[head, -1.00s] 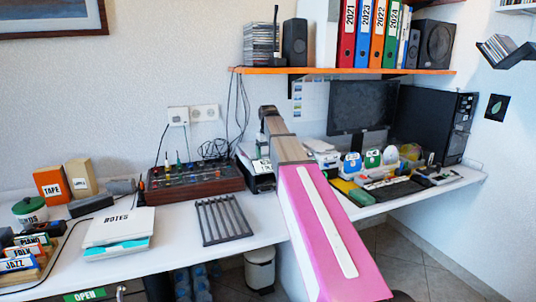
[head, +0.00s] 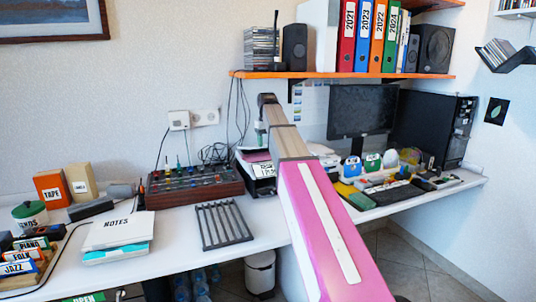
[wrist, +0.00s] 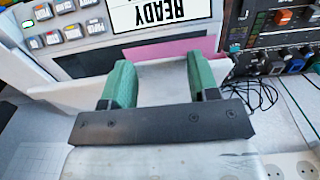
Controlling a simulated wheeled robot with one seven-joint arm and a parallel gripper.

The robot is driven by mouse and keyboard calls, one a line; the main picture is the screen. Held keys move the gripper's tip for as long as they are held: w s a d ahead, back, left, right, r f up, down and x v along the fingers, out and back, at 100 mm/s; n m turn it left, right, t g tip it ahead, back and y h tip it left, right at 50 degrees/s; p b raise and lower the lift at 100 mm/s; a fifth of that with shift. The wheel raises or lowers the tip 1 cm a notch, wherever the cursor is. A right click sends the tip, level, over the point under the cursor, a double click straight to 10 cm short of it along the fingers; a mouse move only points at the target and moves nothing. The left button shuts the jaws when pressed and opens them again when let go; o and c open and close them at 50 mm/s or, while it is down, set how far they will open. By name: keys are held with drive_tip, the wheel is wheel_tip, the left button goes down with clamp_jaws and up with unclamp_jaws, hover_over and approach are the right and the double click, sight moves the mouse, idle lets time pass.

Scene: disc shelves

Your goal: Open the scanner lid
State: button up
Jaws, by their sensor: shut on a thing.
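The scanner (head: 262,171) is a pale box with a dark front and a white READY label, on the desk left of the monitor. A pink surface (head: 257,156) shows at its top. In the wrist view the READY label (wrist: 163,12) is upside down, beside a pink strip (wrist: 170,49). My gripper (wrist: 159,75) has green fingers set apart, with a pale panel between them that looks like the scanner lid (wrist: 160,78). Its grip on the edge is partly hidden. In the head view my gripper (head: 260,134) is above the scanner; the lid looks partly raised.
A mixer (head: 190,186) with cables stands left of the scanner, and a slatted rack (head: 223,224) lies in front. The orange shelf (head: 330,73) overhangs the desk behind. The monitor (head: 362,110) and small desk items are to the right.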

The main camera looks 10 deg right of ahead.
drive_tip(key=w+r, duration=0.2)
drive_tip(key=r, duration=0.1)
drive_tip(key=shift+a, duration=0.2)
